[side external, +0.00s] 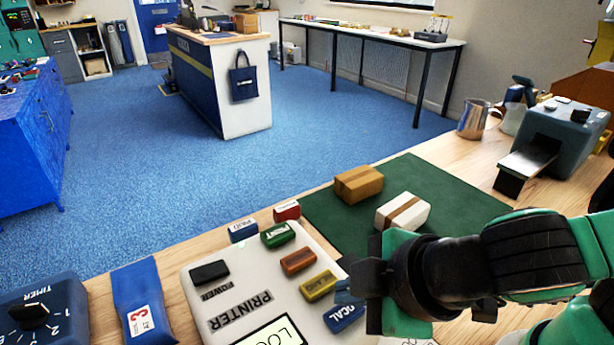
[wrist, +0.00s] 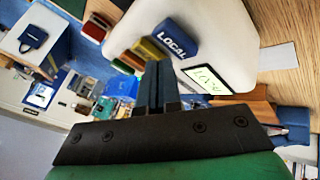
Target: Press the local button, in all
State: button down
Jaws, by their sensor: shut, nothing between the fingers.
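The white printer (side external: 232,275) lies on the wooden bench, with a row of coloured buttons and a screen (side external: 275,333) whose visible letters begin "LO". The blue local button (side external: 343,318) is at the right end of the row. It also shows in the wrist view (wrist: 172,40), with its label readable. My gripper (side external: 347,289) is shut and empty, with its dark blue fingers just beside the local button. In the wrist view, my fingertips (wrist: 156,66) are just below the button's left part. I cannot tell whether they touch it.
The yellow button (side external: 318,285), orange button (side external: 298,260), green button (side external: 277,235) and black power button (side external: 209,271) are close by. A green mat (side external: 430,175) behind holds a brown carton (side external: 358,184) and a white carton (side external: 402,212). A timer (side external: 40,305) stands at left.

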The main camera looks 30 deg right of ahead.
aim_at(350, 312)
dwell(0.3)
jog(key=shift+r, duration=2.55)
jog(key=w+d+f+m, duration=0.2)
jog(key=d+m, duration=0.3)
jog(key=d, duration=0.3)
jog(key=w+d+f+m+h, duration=0.1)
jog(key=w+d+f+m, duration=0.2)
jog(key=w+d+m, duration=0.2)
jog(key=d+m, duration=0.1)
jog(key=d, duration=0.2)
jog(key=shift+w, duration=0.15)
